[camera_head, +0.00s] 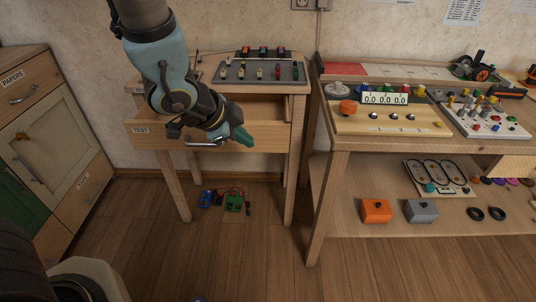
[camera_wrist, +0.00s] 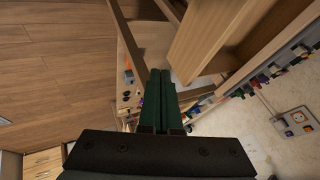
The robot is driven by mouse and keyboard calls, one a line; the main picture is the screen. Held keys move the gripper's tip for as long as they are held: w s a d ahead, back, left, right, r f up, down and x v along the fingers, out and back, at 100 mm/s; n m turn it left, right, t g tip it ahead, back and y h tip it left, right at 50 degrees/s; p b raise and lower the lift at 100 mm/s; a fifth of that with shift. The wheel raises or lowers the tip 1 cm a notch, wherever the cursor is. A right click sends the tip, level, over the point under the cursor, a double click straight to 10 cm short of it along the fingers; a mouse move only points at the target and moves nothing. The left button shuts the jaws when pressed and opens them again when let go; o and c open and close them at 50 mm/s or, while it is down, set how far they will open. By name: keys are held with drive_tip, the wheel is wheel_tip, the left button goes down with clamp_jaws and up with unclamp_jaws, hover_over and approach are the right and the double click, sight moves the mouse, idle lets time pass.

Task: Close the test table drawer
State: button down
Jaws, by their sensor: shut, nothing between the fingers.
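The test table drawer (camera_head: 270,138) stands pulled out, with a "TEST" label on its wooden front and its open inside showing behind the front. Its metal handle (camera_head: 203,144) is partly covered by my wrist. My gripper (camera_head: 243,137) is in front of the drawer front, right of the handle, with its green fingers shut and empty. In the wrist view the shut fingers (camera_wrist: 161,85) point towards wooden parts of the furniture. I cannot tell whether the fingers touch the drawer front.
The table top holds a grey panel (camera_head: 262,72) with several switches. A workbench (camera_head: 335,142) with devices stands close on the right. A cabinet (camera_head: 40,115) stands on the left. Small blue and green items (camera_head: 234,203) lie on the floor under the table.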

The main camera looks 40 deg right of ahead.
drive_tip(key=w+d+f, duration=0.1)
drive_tip(key=d+f, duration=0.1)
drive_tip(key=w+d+f, duration=0.1)
drive_tip(key=d+f, duration=0.2)
drive_tip(key=w+d+f, duration=0.1)
drive_tip(key=d+f, duration=0.1)
drive_tip(key=shift+d+f, duration=0.25)
drive_tip(key=shift+d, duration=0.15)
drive_tip(key=shift+w+d+f+p, duration=0.1)
drive_tip(key=shift+w+d+p, duration=0.2)
drive_tip(key=shift+w+d, duration=0.15)
drive_tip(key=shift+a, duration=0.1)
